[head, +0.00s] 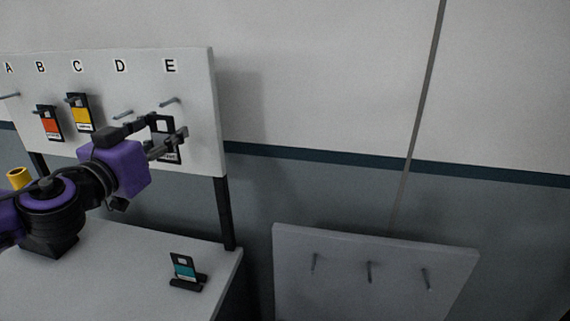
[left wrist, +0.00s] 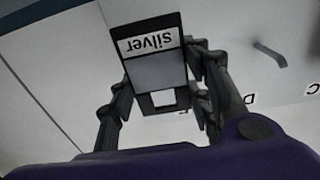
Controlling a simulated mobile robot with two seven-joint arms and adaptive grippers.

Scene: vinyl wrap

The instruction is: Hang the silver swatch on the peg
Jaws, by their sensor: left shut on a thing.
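The silver swatch (head: 172,157) is a black-framed card with a square hole near its top. In the left wrist view the swatch (left wrist: 157,72) shows a grey panel and an upside-down "silver" label. My left gripper (head: 168,131) is shut on its side edges and holds it upright before the board, below the peg under E (head: 169,102). The E peg is hidden behind the swatch in the wrist view. I cannot tell the exact gap between hole and peg. My right gripper is not in view.
The white pegboard (head: 205,75) has pegs lettered A to E. An orange swatch (head: 49,122) hangs at B and a yellow one (head: 80,112) at C. The D peg (head: 122,114) is bare. A teal swatch (head: 184,268) stands in a holder on the table (head: 110,285). A lower panel (head: 340,265) has three bare pegs.

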